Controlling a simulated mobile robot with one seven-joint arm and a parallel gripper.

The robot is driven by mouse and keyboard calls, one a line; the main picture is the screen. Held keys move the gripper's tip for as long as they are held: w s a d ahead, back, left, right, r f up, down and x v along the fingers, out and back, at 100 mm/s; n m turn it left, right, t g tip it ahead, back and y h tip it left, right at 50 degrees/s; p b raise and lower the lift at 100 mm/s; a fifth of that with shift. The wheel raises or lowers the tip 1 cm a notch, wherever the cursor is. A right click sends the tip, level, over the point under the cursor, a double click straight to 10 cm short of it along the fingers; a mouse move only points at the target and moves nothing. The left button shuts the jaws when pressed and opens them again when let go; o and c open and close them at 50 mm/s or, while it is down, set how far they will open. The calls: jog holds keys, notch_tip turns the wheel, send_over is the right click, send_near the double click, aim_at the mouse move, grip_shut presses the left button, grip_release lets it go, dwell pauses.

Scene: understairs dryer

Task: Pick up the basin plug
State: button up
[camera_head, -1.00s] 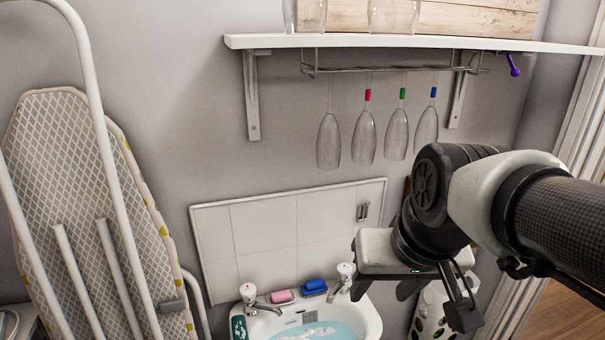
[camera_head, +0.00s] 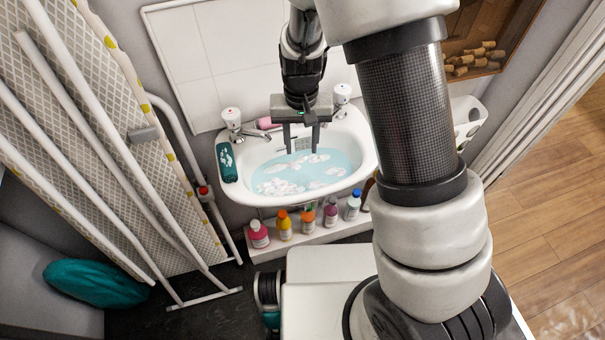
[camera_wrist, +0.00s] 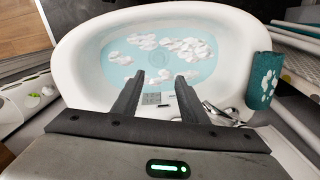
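The white basin (camera_head: 351,180) holds blue water with white foam patches, and it fills the upper wrist view (camera_wrist: 75,75). In the wrist view a faint round shape (camera_wrist: 160,57) shows through the water at the bottom of the basin. I cannot tell whether it is the basin plug or the drain; no plug is clearly visible elsewhere. My gripper (camera_head: 302,151) points down over the back part of the basin, near the taps. Its two fingers are apart with nothing between them, also in the wrist view (camera_wrist: 160,78).
Two taps (camera_head: 232,121) stand on the basin's back rim, with a pink item (camera_head: 266,123) between them. A teal cloth or pouch (camera_head: 227,163) lies on the left rim. Several bottles (camera_head: 284,225) stand on a ledge below. An ironing board (camera_head: 75,110) leans at the left.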

aim_at(302, 178)
notch_tip(302, 178, down, 14)
jog(key=shift+w+d+f+b, duration=0.1)
jog(key=shift+b, duration=0.95)
grip_shut()
